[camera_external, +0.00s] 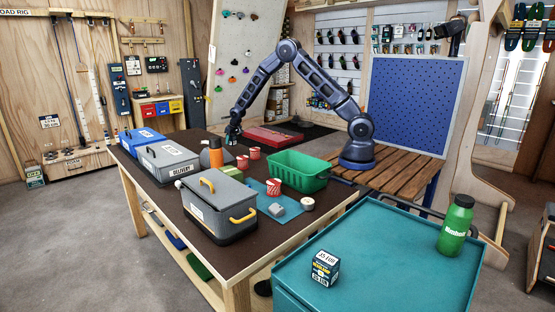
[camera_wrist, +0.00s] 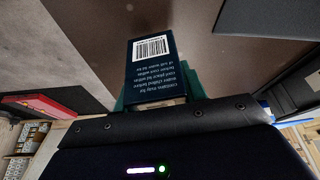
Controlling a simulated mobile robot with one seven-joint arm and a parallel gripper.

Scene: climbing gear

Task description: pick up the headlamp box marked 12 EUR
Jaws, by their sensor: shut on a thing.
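My gripper (camera_external: 233,133) is over the far left part of the dark-topped table, beyond the orange bottle. In the wrist view my gripper (camera_wrist: 160,88) is shut on a dark navy box (camera_wrist: 150,80), with a teal finger on either side. The box face toward the camera shows a white barcode label and small white print; no price mark shows on that face. In the external view the held box is too small to make out clearly. Another box, marked 35 EUR (camera_external: 324,266), stands apart on the teal cabinet at the front.
The table (camera_external: 245,262) bears a green bin (camera_external: 298,172), grey cases (camera_external: 218,206), a blue case (camera_external: 143,140), an orange bottle (camera_external: 215,153) and red-and-white cups. A green bottle (camera_external: 456,225) stands on the teal cabinet (camera_external: 385,250).

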